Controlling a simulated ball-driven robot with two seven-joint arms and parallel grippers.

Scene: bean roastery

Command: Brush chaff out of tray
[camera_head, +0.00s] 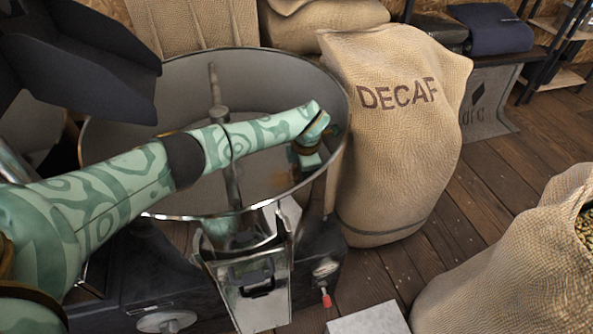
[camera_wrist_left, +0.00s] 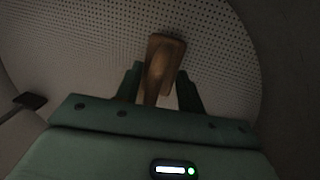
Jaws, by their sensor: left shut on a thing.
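The tray is a wide round metal pan (camera_head: 270,75) with a tall wall, left of centre in the head view. Its pale perforated floor (camera_wrist_left: 90,45) fills much of the left wrist view. My left arm reaches across the rim, and my left gripper (camera_head: 308,157) is low inside the pan near its right wall. In the left wrist view, the gripper's two green fingers are shut on a brown wooden brush handle (camera_wrist_left: 164,58). The brush's bristles are hidden, and I cannot tell whether they touch the floor. I cannot make out any chaff. My right gripper is not in view.
A metal post (camera_head: 216,90) stands inside the pan, behind my arm. A metal chute (camera_head: 252,285) hangs at the pan's front. A DECAF sack (camera_head: 400,130) stands close against its right side. Another sack (camera_head: 520,270) is at lower right. Wooden floor (camera_head: 490,195) is clear between them.

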